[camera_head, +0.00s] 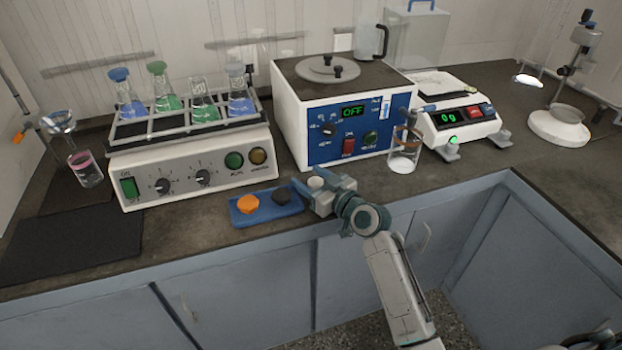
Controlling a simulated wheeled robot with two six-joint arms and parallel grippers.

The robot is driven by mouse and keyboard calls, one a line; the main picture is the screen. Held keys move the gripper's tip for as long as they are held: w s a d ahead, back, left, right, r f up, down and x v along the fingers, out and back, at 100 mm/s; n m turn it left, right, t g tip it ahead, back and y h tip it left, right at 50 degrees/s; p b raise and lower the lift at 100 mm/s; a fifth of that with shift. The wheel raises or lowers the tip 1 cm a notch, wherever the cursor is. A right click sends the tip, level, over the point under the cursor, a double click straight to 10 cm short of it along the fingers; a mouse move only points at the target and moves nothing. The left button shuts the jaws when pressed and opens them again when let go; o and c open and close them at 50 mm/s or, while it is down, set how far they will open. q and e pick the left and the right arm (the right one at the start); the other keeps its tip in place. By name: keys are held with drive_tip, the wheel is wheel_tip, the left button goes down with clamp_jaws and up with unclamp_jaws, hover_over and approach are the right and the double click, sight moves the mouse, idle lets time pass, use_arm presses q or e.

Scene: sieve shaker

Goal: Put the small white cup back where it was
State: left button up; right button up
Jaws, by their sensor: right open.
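The small white cup (316,183) is at the right end of the blue tray (239,217), near the front edge of the bench. An orange cup (248,203) and a dark cup (281,195) sit in the same tray to its left. My right gripper (320,187) is open, with its fingers on either side of the white cup. The gripper hides the tray's right end, so I cannot tell whether the cup is fully seated or whether the fingers touch it. My left gripper is not in view.
A shaker with several flasks (190,165) stands behind the tray to the left. The sieve shaker box (345,115) stands close behind the gripper. A glass beaker (403,158) and a balance (460,122) are to the right. A dark mat (75,245) lies at the left.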

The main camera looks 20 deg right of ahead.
drive_tip(key=b+v, duration=0.1)
drive_tip(key=v, duration=0.9)
drive_tip(key=shift+s+d+f, duration=0.1)
drive_tip(key=shift+s+d, duration=0.1)
drive_tip(key=shift+s, duration=0.05)
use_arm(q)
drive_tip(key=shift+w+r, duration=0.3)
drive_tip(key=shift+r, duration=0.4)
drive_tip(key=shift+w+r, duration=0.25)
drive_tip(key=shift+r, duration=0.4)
use_arm(e)
drive_tip(key=shift+s+d, duration=0.25)
drive_tip(key=shift+s, duration=0.45)
